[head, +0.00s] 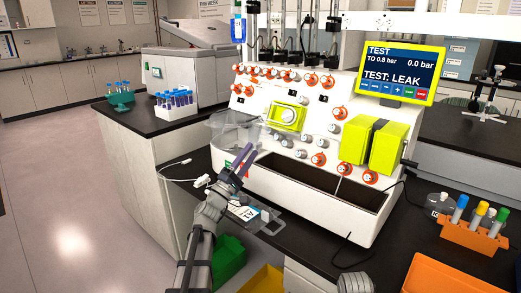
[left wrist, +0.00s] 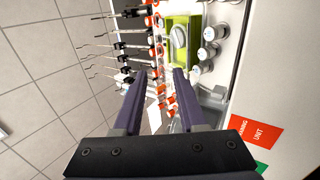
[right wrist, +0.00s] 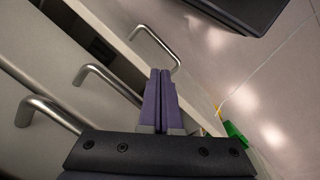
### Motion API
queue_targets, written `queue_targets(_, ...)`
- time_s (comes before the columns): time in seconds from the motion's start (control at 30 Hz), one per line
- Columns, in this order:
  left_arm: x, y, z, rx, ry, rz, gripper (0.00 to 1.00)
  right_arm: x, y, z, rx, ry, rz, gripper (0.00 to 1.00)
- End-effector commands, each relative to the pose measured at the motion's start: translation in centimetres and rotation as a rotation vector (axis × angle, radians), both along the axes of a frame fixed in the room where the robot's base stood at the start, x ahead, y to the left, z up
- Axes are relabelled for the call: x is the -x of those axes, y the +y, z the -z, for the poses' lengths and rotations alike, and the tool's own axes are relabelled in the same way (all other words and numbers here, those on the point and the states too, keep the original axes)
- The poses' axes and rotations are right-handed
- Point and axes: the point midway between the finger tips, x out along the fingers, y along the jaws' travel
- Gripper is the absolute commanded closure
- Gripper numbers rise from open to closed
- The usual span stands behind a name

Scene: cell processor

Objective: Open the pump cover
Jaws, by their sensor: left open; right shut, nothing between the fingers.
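The white cell processor (head: 262,190) stands on the dark bench. A yellow-green square unit with a light round knob (head: 287,117) is on its front panel; it also shows in the left wrist view (left wrist: 180,40). A larger yellow-green block (head: 388,148) with a dark side lever is at the panel's right. I cannot tell which carries the pump cover. My left gripper (head: 243,162) is open and empty, in front of the processor's left side, below and left of the knobbed unit and apart from it. My right gripper (right wrist: 160,75) is shut and empty, near drawer handles.
A clear plastic part (head: 232,130) juts from the processor's left side, close to my left gripper. An orange tube rack (head: 470,237) stands at the right. Metal drawer handles (right wrist: 155,45) are near my right gripper. Open floor lies left of the bench.

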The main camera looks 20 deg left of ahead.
Motion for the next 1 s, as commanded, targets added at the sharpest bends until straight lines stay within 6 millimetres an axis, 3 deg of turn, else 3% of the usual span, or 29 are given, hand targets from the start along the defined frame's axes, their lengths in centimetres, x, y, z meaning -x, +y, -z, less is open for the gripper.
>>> queue_targets(0.1, 2.5, 0.8, 0.0, 0.000, 0.000, -0.003, 0.59, 0.0, 0.0, 0.0, 0.000, 0.000, 0.000, 1.00)
queue_targets(0.33, 5.0, 1.8, 0.0, 0.000, 0.000, -0.001, 0.59, 0.0, 0.0, 0.0, 0.000, 0.000, 0.000, 1.00)
queue_targets(1.0, 5.5, 1.9, 0.0, -0.002, 0.001, 0.002, 0.59, 0.0, 0.0, -0.1, 0.000, 0.000, 0.000, 1.00)
